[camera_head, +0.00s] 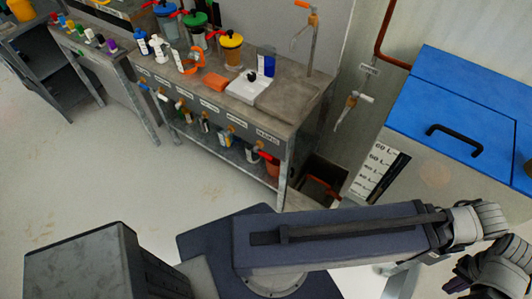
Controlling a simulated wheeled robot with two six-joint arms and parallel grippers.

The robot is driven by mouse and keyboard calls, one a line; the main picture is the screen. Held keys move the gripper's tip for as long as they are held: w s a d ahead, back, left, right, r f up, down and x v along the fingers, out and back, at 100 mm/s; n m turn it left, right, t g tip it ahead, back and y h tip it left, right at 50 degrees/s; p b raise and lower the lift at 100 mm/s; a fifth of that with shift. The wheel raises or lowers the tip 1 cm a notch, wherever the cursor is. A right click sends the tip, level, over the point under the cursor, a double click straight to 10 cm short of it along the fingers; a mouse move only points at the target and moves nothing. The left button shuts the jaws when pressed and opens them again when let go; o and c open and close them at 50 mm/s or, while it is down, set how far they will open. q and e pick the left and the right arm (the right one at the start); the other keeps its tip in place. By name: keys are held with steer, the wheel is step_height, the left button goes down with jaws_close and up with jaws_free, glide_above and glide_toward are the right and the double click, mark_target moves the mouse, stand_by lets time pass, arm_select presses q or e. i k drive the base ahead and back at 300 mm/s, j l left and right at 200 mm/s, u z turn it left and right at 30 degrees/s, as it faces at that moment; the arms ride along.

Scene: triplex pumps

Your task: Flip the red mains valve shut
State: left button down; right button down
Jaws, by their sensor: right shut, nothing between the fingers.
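A small red lever (266,155) shows at the front of the grey bench, below the rightmost label, whose text is too small to read surely. It looks like a valve handle; I cannot tell its exact position or whether it is the mains valve. Another red part (322,185) shows low in the dark opening right of the bench, partly in shadow. My right gripper (492,270) is at the lower right corner, partly cut off by the frame edge, shut and empty, well apart from both red parts. My left gripper is not in view.
The bench (300,100) holds a sink, a white box (248,88) and several coloured-lid containers. A wall tap (350,100) has a pale handle. A blue-lidded tank (455,115) stands at right, near my right arm. The floor at left is clear.

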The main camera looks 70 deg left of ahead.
mark_target(266, 156)
steer(key=u, duration=1.65)
steer(key=i+j+u, duration=0.3)
steer(key=u, duration=0.15)
steer(key=i+j, duration=0.2)
steer(key=i, duration=0.25)
steer(key=k+l+u, duration=0.1)
steer(key=k, duration=0.25)
steer(key=k+l, duration=0.15)
steer(key=k, duration=0.15)
steer(key=u, duration=0.05)
